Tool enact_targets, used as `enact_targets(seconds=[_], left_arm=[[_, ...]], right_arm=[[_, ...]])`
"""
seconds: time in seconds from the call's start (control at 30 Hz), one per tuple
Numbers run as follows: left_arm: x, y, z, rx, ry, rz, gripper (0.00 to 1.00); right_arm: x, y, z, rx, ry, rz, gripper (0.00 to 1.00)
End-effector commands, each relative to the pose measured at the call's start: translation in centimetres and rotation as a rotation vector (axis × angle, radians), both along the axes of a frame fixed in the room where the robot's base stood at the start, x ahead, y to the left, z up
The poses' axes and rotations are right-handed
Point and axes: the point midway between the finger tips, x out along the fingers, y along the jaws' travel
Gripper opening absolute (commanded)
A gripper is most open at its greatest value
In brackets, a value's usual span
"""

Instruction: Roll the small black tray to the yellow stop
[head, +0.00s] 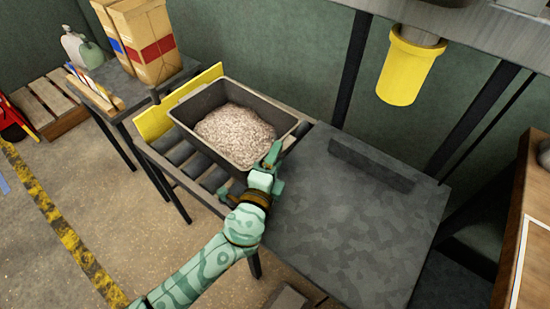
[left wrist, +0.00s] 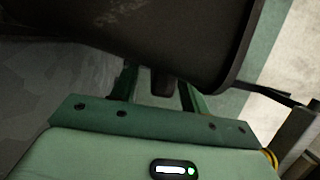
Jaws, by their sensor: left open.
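The small black tray (head: 183,111), filled with pale grain (head: 234,136), sits on the roller track (head: 181,158) in the head view. The yellow stop (head: 152,121) stands along the track's left end, close to the tray's far left side; I cannot tell if they touch. My left gripper (head: 269,160) is at the tray's near right side. In the left wrist view the dark tray wall (left wrist: 180,40) fills the top, just in front of the open fingers (left wrist: 158,90). The fingertips are partly hidden by the tray. My right gripper is not in view.
A grey metal table (head: 345,230) with a low dark bar (head: 370,164) adjoins the track on the right. A yellow spout (head: 408,70) hangs above it. Paper bags (head: 145,45) stand on a side table at the back left.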

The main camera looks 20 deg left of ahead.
Motion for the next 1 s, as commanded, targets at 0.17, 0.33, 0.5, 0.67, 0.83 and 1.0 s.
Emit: enact_targets(seconds=[0.17, 0.33, 0.5, 0.67, 0.83, 1.0], left_arm=[[0.05, 0.01, 0.02, 0.000, 0.000, 0.000, 0.45], [0.03, 0.01, 0.01, 0.000, 0.000, 0.000, 0.12], [-0.02, 0.01, -0.12, 0.000, 0.002, 0.000, 0.00], [-0.06, 0.01, -0.25, 0.000, 0.005, -0.001, 0.00], [-0.11, 0.01, -0.38, 0.000, 0.007, -0.001, 0.00], [-0.14, 0.01, -0.49, 0.000, 0.010, -0.001, 0.00]], right_arm=[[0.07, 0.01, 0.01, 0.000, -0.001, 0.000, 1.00], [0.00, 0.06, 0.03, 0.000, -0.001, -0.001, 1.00], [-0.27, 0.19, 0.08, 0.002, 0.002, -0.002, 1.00], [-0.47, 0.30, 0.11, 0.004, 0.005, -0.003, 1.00], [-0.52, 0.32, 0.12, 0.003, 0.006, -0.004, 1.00], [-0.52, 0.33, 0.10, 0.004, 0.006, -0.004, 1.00]])
